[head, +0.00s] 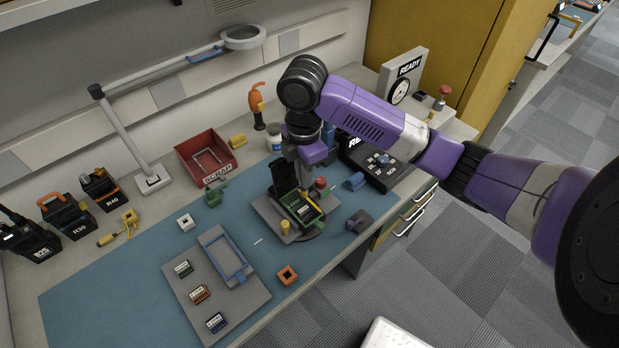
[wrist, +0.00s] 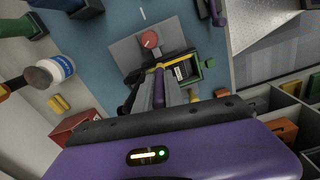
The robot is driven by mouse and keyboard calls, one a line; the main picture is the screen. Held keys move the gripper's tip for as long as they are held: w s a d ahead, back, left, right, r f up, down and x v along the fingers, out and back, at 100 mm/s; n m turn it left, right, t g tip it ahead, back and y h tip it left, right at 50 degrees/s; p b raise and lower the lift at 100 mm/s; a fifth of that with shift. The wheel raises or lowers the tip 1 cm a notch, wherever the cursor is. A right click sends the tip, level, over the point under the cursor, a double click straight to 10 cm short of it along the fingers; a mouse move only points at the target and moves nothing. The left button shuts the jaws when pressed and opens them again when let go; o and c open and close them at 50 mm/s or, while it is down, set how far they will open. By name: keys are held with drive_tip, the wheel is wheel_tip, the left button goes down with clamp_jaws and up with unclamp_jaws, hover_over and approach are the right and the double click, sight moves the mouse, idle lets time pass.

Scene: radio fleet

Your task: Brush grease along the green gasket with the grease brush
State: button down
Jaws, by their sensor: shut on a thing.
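My gripper (head: 305,190) points down over the open radio on the grey fixture plate (head: 265,213). The green gasket (head: 313,225) shows as a green edge around the radio's open housing, below the fingers. Part of it is hidden by my gripper. I cannot tell whether the brush touches it. A black part of the radio (head: 285,176) stands upright behind the housing.
A red knob (head: 321,183) and a yellow post (head: 285,228) stand on the fixture plate close to the radio. A white jar (wrist: 60,68) stands behind. A red scrap bin (head: 205,158) is at back left. A grey tray (head: 183,287) with small modules lies at front left.

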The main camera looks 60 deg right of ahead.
drive_tip(key=shift+w+d, duration=0.15)
drive_tip(key=shift+w, duration=0.35)
drive_tip(key=shift+s+a+f, duration=0.1)
drive_tip(key=shift+s+a, duration=0.15)
drive_tip(key=shift+s, duration=0.55)
drive_tip(key=shift+s+a+f, duration=0.1)
drive_tip(key=shift+s+a, duration=0.1)
drive_tip(key=shift+s, duration=0.55)
drive_tip(key=shift+s+a+r, duration=0.1)
drive_tip(key=shift+s+a, duration=0.15)
drive_tip(key=shift+s, duration=0.6)
drive_tip(key=shift+s+a+r, duration=0.1)
drive_tip(key=shift+s+a, duration=0.15)
drive_tip(key=shift+s, duration=0.55)
drive_tip(key=shift+w+d+p, duration=0.15)
drive_tip(key=shift+w+d, duration=0.15)
drive_tip(key=shift+w, duration=0.8)
drive_tip(key=shift+w+d+p, duration=0.15)
drive_tip(key=shift+w+d, duration=0.2)
drive_tip(key=shift+w, duration=0.7)
drive_tip(key=shift+w+d+p, duration=0.15)
drive_tip(key=shift+w+d, duration=0.15)
drive_tip(key=shift+w, duration=0.8)
drive_tip(key=shift+r, duration=0.1)
drive_tip(key=shift+r+p, duration=2.35)
drive_tip(key=shift+r, duration=0.55)
drive_tip(key=shift+r, duration=0.1)
wheel_tip(320, 180, up, 3)
drive_tip(key=shift+s+f+p, duration=0.1)
drive_tip(key=shift+p, duration=0.85)
